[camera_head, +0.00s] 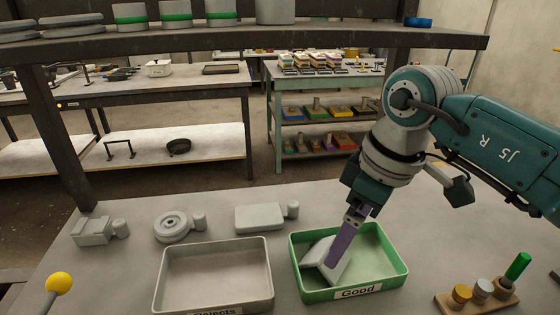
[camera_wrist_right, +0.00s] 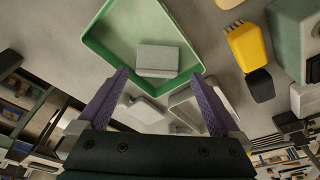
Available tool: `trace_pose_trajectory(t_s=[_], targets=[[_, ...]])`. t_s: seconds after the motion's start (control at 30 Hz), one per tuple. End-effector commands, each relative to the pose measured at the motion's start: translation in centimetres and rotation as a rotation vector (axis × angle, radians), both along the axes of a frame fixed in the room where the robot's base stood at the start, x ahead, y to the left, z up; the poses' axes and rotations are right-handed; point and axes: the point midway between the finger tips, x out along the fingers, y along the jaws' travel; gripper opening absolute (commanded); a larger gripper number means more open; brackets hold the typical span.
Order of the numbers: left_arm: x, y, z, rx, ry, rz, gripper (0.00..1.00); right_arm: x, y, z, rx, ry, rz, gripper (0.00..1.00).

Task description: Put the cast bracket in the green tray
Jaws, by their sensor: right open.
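The grey cast bracket (camera_head: 317,253) lies inside the green tray (camera_head: 398,275), toward its left side. The tray's front label reads "Good". My right gripper (camera_head: 336,260) reaches down into the tray, and its purple finger hides part of the bracket in the head view. In the right wrist view, the right gripper (camera_wrist_right: 159,74) is open, its purple fingers spread wider than the grey bracket (camera_wrist_right: 160,58). A gap shows on each side, so the bracket is not gripped. The green tray (camera_wrist_right: 100,55) surrounds it there. My left gripper is not in view.
A grey tray (camera_head: 160,287) labelled "Rejects" stands left of the green one. Several grey castings (camera_head: 260,217) lie behind it. A shelf (camera_head: 250,40) crosses above.

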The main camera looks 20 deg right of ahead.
Motion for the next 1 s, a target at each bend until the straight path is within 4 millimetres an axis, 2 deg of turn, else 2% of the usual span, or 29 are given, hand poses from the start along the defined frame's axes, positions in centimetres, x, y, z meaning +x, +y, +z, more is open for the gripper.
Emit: trace_pose_trajectory(t_s=[0.03,0.1,0.33,0.5,0.87,0.97,1.0], targets=[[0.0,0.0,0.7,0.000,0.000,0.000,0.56,-0.2,-0.2,1.5,-0.003,-0.004,0.002,1.00],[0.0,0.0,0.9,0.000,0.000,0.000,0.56,-0.4,-0.3,3.0,-0.001,-0.004,0.001,1.00],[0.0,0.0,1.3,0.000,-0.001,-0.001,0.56,-1.1,-0.7,6.2,0.000,-0.001,0.001,1.00],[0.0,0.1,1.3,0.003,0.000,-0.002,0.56,-1.3,-0.8,6.9,-0.001,0.001,0.000,1.00],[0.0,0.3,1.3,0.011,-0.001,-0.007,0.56,-1.3,-0.7,6.8,0.001,0.000,0.001,1.00],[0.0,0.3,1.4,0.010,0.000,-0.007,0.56,-1.0,0.3,6.9,0.032,-0.030,0.044,1.00],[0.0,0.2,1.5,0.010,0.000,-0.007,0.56,-0.7,1.4,7.1,0.068,-0.065,0.089,1.00]])
